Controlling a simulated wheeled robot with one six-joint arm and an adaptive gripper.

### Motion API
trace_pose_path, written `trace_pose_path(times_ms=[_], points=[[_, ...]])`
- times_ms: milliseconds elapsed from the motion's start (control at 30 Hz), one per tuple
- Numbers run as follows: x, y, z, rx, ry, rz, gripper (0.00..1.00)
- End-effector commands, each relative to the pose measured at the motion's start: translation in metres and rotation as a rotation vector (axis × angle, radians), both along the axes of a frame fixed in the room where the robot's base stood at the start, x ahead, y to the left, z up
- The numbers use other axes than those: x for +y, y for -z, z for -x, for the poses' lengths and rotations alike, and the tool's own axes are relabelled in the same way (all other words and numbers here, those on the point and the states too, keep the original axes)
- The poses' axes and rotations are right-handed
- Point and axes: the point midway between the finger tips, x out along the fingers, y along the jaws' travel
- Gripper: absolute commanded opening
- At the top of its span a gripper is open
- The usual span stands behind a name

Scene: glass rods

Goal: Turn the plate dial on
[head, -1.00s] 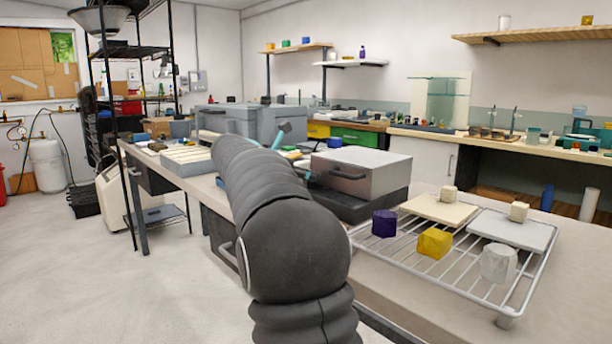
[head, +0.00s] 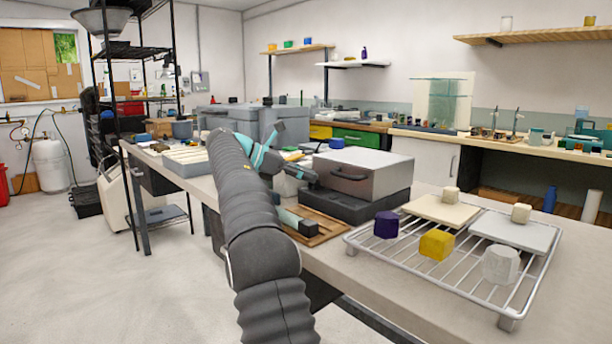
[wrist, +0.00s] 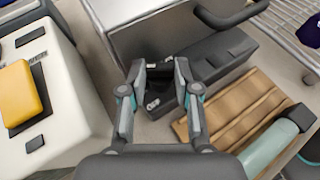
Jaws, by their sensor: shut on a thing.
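The plate is a dark base (head: 362,205) under a silver metal box (head: 372,165) with a front handle. In the wrist view the dark base (wrist: 222,72) lies just ahead, below the box's front (wrist: 150,35). My gripper (wrist: 159,72) has its two fingertips at the left end of that base. It is shut on a small dark part there, which I take for the dial (wrist: 157,82); its marks and turn are too dark to read. In the head view my gripper (head: 312,178) is beside the base's left side, and the dial cannot be made out.
A wooden tray (wrist: 228,108) with a pale green cylinder (wrist: 270,148) lies close to the right. A white device with a yellow pad (wrist: 22,92) stands left. A wire rack (head: 440,255) with coloured blocks is at the head view's right.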

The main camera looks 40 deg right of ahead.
Motion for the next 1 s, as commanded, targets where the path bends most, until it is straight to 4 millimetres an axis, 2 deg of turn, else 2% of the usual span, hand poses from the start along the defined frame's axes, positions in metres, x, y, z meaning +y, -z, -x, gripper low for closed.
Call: trace_pose_path(times_ms=[400, 1000], points=[[-0.0013, 0.0006, -0.0023, 0.0, 0.086, 0.0, 0.0], [-0.0015, -0.0007, -0.002, 0.0, 0.108, 0.001, 0.0]])
